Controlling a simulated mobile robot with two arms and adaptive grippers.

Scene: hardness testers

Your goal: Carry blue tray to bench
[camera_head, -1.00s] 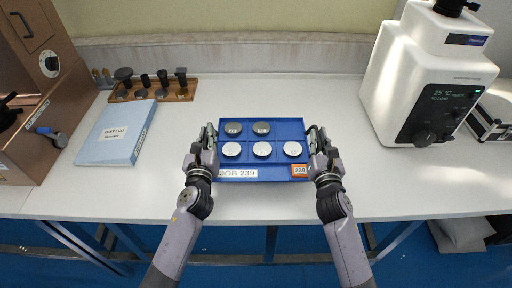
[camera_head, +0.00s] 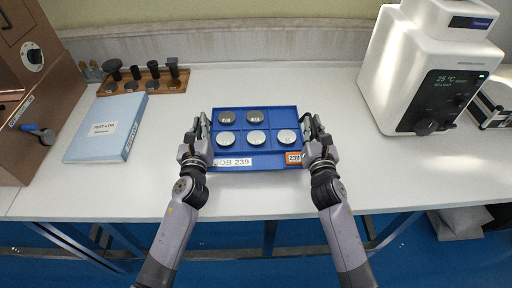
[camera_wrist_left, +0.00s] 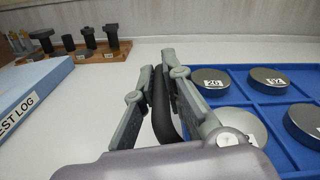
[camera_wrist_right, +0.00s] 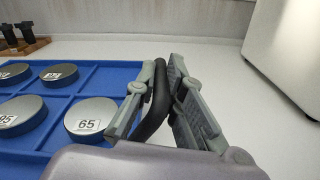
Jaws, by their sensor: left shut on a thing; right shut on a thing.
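The blue tray (camera_head: 235,165) is at the white bench (camera_head: 330,185), level, between my two grippers in the head view. It has compartments holding several round metal discs (camera_head: 256,138), a "JOB 239" label (camera_head: 235,162) and an orange tag (camera_head: 293,158). My left gripper (camera_head: 201,128) is shut on the tray's left handle, a dark bar that shows in the left wrist view (camera_wrist_left: 162,105). My right gripper (camera_head: 314,126) is shut on the right handle, which shows in the right wrist view (camera_wrist_right: 155,102). Whether the tray touches the bench top I cannot tell.
A blue test log binder (camera_head: 106,128) and a wooden rack (camera_head: 145,80) with dark fittings stand to the left. A brown machine (camera_head: 35,90) is at the far left, a white tester (camera_head: 420,75) at the right. Bench beside the tray is clear.

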